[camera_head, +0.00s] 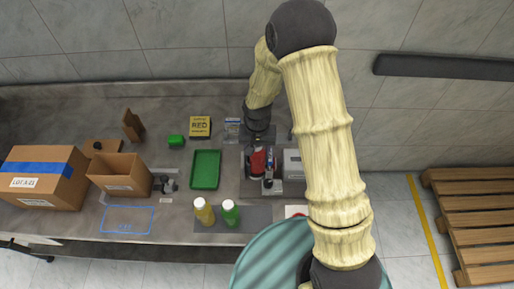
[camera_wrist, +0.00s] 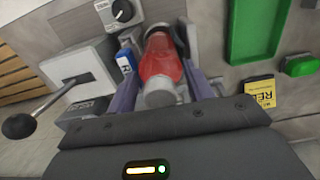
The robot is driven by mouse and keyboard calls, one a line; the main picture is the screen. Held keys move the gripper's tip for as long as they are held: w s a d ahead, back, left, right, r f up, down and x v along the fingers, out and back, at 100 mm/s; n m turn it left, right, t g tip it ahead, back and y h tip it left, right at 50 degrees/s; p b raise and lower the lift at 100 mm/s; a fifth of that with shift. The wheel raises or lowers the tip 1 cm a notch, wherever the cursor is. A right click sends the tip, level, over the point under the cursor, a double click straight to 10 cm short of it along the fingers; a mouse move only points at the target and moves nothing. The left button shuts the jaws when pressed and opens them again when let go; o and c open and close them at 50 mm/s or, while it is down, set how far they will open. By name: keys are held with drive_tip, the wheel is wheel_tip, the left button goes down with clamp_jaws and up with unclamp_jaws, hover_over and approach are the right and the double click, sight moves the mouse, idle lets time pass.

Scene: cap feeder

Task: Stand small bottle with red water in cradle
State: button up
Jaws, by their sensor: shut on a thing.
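The small bottle with red water (camera_head: 257,162) is at the grey fixture in the middle of the bench. In the wrist view the red bottle (camera_wrist: 160,66) lies between the two fingers of my gripper (camera_wrist: 162,88), its pale cap end towards the camera. My gripper (camera_head: 258,143) is shut on it from above in the head view. A grey part beside and beyond the bottle in the wrist view may be the cradle, but I cannot tell for sure. The bottle's base is hidden, so I cannot tell whether it touches or is seated.
A green tray (camera_head: 191,170) lies left. Yellow (camera_head: 203,213) and green (camera_head: 230,214) bottles stand in front. An open cardboard box (camera_head: 120,178) is further left.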

drive_tip(key=shift+f, duration=0.3)
drive_tip(key=o, duration=1.6)
drive_tip(key=shift+c, duration=0.2)
drive_tip(key=c, duration=0.4)
drive_tip(key=shift+o, duration=0.2)
drive_tip(key=shift+r, duration=0.2)
drive_tip(key=shift+s+r+p, duration=0.1)
drive_tip(key=shift+r+p, duration=0.3)
drive_tip(key=shift+r, duration=0.15)
drive_tip(key=shift+r+p, duration=0.55)
drive_tip(key=shift+r, duration=0.25)
drive_tip(key=shift+r+p, duration=2.8)
drive_tip(key=shift+r, duration=1.2)
